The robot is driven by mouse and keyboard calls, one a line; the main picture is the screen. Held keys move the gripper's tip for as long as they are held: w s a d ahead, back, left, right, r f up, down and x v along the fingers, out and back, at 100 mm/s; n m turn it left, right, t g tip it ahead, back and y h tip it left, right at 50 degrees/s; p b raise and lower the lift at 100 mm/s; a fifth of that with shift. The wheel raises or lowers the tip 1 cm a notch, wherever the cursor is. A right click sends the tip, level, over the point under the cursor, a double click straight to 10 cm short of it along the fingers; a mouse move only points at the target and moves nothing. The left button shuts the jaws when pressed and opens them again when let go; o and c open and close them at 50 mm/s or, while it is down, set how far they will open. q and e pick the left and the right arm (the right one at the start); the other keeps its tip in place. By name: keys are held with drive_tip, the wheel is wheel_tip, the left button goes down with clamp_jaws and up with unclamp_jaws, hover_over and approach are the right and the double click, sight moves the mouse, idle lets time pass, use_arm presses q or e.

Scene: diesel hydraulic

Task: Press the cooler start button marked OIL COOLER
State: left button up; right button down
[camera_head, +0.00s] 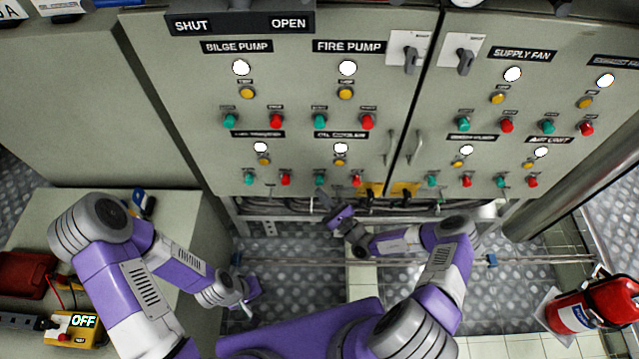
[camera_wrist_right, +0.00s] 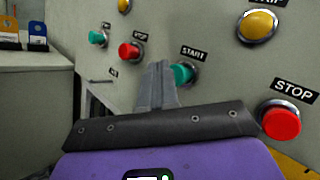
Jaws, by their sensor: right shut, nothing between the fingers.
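The OIL COOLER label (camera_head: 340,134) is on the lower row of the left cabinet door, hard to read. Below it are a white lamp, a yellow button (camera_head: 340,161), a green start button (camera_head: 320,180) and a red stop button (camera_head: 357,181). My right gripper (camera_head: 324,198) is shut and empty, just below the green button. In the right wrist view its fingertips (camera_wrist_right: 157,70) are beside the left edge of the green START button (camera_wrist_right: 183,72); I cannot tell whether they touch. My left gripper (camera_head: 247,300) hangs low at left, away from the panel; its jaws are unclear.
Left of the OIL COOLER group is a similar set with a green button (camera_head: 249,180) and a red button (camera_head: 286,180). The red STOP button (camera_wrist_right: 281,123) is close on the right in the wrist view. A fire extinguisher (camera_head: 607,300) stands at right.

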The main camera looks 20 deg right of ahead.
drive_tip(key=shift+w, duration=0.35)
drive_tip(key=shift+w+d, duration=0.25)
drive_tip(key=shift+w, duration=0.3)
idle(0.6)
drive_tip(key=shift+s, duration=0.15)
drive_tip(key=shift+s+a+p, duration=0.3)
drive_tip(key=shift+s+p, duration=0.25)
drive_tip(key=shift+s, duration=0.25)
drive_tip(key=s+p, duration=0.1)
drive_tip(key=s, duration=0.1)
drive_tip(key=s+a+p, duration=0.1)
drive_tip(key=s, duration=0.2)
drive_tip(key=shift+a+p, duration=0.2)
drive_tip(key=shift+p, duration=0.15)
drive_tip(key=shift+w, duration=0.1)
idle(0.6)
